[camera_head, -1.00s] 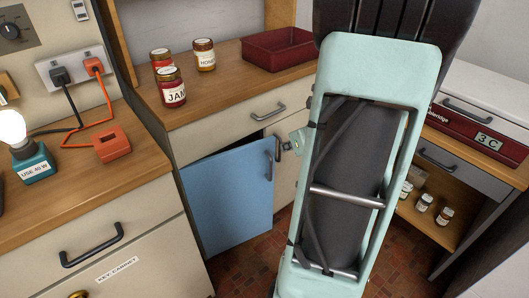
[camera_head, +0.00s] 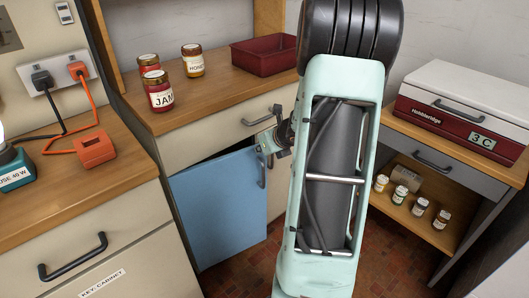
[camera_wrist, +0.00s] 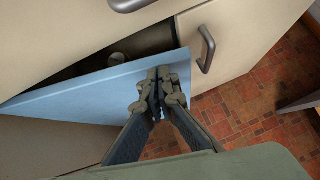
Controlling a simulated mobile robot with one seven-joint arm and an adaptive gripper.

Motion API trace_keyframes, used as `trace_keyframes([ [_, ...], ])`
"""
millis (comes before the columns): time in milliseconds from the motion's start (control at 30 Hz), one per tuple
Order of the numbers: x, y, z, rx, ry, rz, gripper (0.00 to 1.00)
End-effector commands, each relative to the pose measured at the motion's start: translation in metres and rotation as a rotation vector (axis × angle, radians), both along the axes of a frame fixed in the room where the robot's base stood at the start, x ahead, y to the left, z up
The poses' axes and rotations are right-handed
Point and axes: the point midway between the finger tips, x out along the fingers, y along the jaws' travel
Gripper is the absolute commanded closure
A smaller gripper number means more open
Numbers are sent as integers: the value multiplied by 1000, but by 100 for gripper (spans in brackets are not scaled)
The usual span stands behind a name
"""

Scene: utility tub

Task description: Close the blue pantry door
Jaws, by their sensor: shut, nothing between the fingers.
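The blue pantry door (camera_head: 215,210) hangs partly open under the wooden counter, with a dark gap along its top. Its dark handle (camera_head: 262,170) is near its right edge. In the wrist view the door (camera_wrist: 75,95) slants across the left, with the dark cabinet inside (camera_wrist: 120,52) showing behind it. My gripper (camera_head: 268,142) is at the door's upper right corner, partly hidden by my arm. In the wrist view my gripper's fingers (camera_wrist: 158,77) are together and empty, over the door's free end; I cannot tell if they touch it.
A cream drawer with a dark handle (camera_head: 262,115) is just above the door. A cream panel with a dark handle (camera_wrist: 206,50) is right of the gripper. Jars (camera_head: 160,92) and a red tray (camera_head: 265,52) stand on the counter. The tiled floor (camera_wrist: 230,110) is clear.

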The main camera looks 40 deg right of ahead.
Motion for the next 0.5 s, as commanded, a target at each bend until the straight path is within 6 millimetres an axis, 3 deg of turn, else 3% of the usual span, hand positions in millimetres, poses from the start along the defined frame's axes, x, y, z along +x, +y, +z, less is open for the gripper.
trace_keyframes([
  [333, 2, 0, 1, 0, 0, 6, 100],
  [500, 17, -3, 5, 1, -1, 52, 100],
])
